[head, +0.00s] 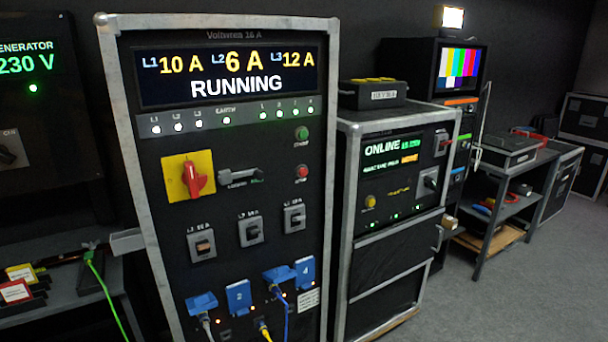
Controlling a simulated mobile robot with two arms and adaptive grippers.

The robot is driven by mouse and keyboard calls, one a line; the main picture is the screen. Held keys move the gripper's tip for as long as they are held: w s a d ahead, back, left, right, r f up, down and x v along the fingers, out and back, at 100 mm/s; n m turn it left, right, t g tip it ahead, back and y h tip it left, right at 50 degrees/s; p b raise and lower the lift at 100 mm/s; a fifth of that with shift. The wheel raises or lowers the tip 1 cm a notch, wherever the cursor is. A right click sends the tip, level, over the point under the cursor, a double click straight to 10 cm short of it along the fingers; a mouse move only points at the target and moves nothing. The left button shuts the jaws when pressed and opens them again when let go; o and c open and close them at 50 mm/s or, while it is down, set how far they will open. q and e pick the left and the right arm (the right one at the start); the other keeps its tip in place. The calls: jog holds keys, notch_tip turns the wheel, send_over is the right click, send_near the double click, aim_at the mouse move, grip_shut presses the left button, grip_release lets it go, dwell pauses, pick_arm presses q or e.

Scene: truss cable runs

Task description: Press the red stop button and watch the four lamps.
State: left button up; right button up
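The red stop button (302,172) is on the right side of the tall power rack's front (260,215), below a green button (301,133). Several small green lamps (286,111) are lit in a row numbered from 1, at the right of the grey lamp strip. White lamps (178,127) labelled L1, L2, L3 and an earth lamp (227,120) are lit to their left. The display (235,75) reads L1 10 A, L2 6 A, L3 12 A and RUNNING. Neither of my grippers is in the head view.
A red rotary switch (194,179) on a yellow plate and a black lever (239,177) are left of the stop button. Blue sockets with plugged cables (238,297) are low on the rack. A second rack (395,180) reads ONLINE. Grey floor (500,290) is clear at right.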

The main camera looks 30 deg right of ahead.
grip_shut()
dwell(1.4)
